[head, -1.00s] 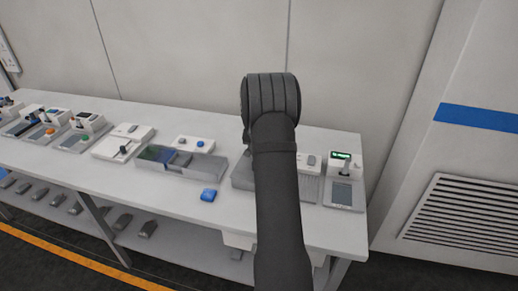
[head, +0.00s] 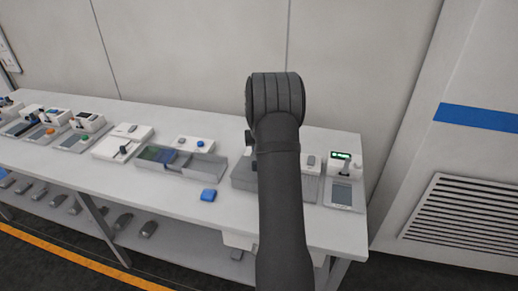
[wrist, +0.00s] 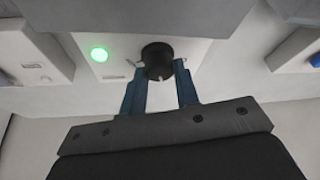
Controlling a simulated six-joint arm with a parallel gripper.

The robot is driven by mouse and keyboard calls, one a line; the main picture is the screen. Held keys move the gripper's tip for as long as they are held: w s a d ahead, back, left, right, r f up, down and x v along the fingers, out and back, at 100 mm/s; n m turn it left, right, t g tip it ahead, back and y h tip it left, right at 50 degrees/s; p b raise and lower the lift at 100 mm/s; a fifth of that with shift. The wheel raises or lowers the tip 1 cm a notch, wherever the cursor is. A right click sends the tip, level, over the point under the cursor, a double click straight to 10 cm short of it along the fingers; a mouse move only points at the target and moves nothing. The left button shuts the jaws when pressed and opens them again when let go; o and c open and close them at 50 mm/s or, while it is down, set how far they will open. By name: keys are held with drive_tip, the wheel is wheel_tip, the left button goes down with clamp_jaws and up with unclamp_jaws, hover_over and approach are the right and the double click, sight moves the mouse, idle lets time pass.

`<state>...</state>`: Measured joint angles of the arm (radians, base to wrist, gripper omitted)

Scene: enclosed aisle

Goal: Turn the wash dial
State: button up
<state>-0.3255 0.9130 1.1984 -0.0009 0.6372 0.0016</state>
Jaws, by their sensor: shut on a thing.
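In the wrist view, the black round wash dial (wrist: 157,54) sits on a pale panel, with a short white mark at its lower edge. A green light (wrist: 99,54) glows to its left. My gripper (wrist: 158,74) has its two blue fingers on either side of the dial and is shut on it. In the head view my dark arm covers the bench there, so the fingers and their grip are hidden.
A white bench (head: 170,216) carries several small devices. A device with a green display (head: 340,156) stands at the right end.

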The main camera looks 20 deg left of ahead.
drive_tip(key=n+g+y, duration=0.1)
drive_tip(key=n, duration=0.3)
drive_tip(key=shift+w+d, duration=0.1)
drive_tip(key=shift+d, duration=0.05)
drive_tip(key=n, duration=0.2)
drive_tip(key=n+g+y, duration=0.1)
drive_tip(key=n, duration=0.2)
drive_tip(key=shift+n+g+y, duration=0.3)
idle(0.3)
drive_tip(key=o, duration=1)
drive_tip(key=shift+w, duration=0.1)
drive_tip(key=shift+c, duration=0.2)
drive_tip(key=v, duration=1.7)
drive_tip(key=shift+d, duration=0.25)
